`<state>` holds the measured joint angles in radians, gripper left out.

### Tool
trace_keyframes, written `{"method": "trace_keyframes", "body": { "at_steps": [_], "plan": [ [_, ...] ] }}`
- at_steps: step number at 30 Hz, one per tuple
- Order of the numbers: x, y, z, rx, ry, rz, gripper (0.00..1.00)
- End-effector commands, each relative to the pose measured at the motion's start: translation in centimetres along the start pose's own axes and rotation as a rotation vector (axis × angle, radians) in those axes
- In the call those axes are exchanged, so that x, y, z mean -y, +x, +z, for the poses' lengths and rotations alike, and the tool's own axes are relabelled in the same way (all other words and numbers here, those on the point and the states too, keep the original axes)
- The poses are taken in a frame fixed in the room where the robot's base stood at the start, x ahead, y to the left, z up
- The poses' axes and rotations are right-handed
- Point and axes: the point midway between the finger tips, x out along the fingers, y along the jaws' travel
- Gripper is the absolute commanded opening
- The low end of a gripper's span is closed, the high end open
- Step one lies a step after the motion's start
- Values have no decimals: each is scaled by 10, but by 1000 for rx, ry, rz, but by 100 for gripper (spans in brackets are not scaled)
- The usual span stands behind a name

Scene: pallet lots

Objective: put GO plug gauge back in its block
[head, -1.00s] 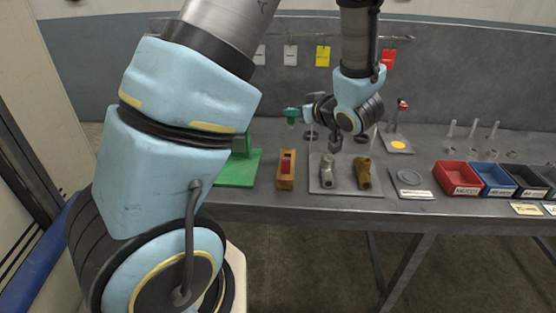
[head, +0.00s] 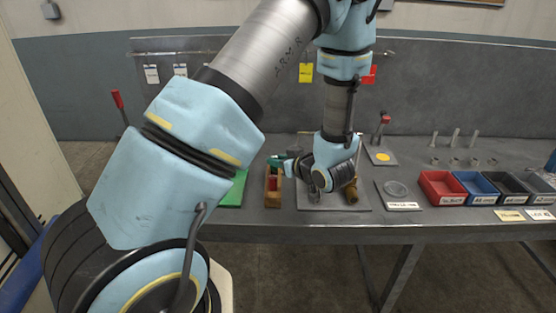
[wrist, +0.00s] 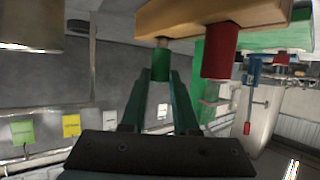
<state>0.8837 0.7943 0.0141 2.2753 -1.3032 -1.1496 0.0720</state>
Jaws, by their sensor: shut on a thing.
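The green-handled plug gauge (wrist: 160,66) is between the fingertips of my gripper (wrist: 160,78) in the wrist view. Its metal end points at the wooden block (wrist: 215,17); I cannot tell whether it has entered a hole. A red-handled gauge (wrist: 220,52) sits in the block beside it. In the head view my gripper (head: 283,162) is low over the back end of the wooden block (head: 273,202), with the green handle (head: 274,160) just showing. The red handle (head: 273,183) is in the block's nearer part.
A green stand (head: 233,190) is left of the block. A grey plate (head: 310,205) with a brass fitting (head: 351,191) lies to the right, partly behind my wrist. A labelled dish plate (head: 398,193) and red (head: 442,188), blue and dark bins are farther right.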

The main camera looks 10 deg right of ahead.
Motion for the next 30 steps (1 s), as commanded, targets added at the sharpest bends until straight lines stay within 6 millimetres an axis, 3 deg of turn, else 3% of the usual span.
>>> {"method": "trace_keyframes", "body": {
  "at_steps": [19,20,27,30],
  "plan": [
    [0,5,11,-1,-1,-1,0],
    [0,5,11,0,0,-1,31],
    [0,5,11,0,0,-1,58],
    [0,5,11,0,0,-1,59]
  ]
}}
